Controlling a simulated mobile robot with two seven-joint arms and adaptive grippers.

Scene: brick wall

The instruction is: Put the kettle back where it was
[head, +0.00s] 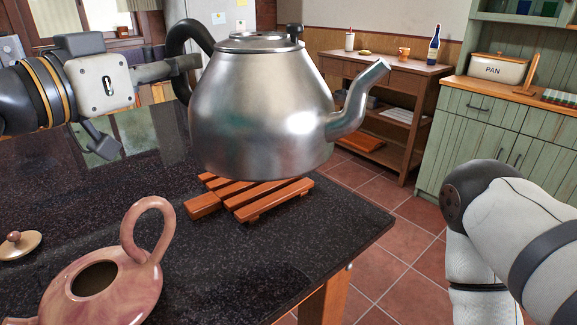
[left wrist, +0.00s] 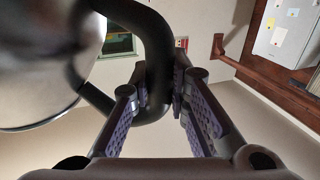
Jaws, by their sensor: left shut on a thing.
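The brushed steel kettle (head: 262,110) is large in the middle of the head view, upright, its spout to the right. A wooden slatted trivet (head: 262,200) lies on the dark countertop, partly hidden behind and below the kettle. The kettle appears to hang above the trivet; the exact gap cannot be told. My left gripper (head: 188,64) is shut on the kettle's black handle (head: 184,36). In the left wrist view the handle (left wrist: 157,50) passes between the fingers, with the kettle's body (left wrist: 40,75) at the left. My right arm shows at the lower right; its gripper is out of view.
A pinkish teapot (head: 105,282) without its lid stands at the counter's front left, and a lid (head: 18,245) lies left of it. The dark countertop (head: 335,235) is bare right of the trivet up to its edge. A wooden side table and green cabinet stand behind.

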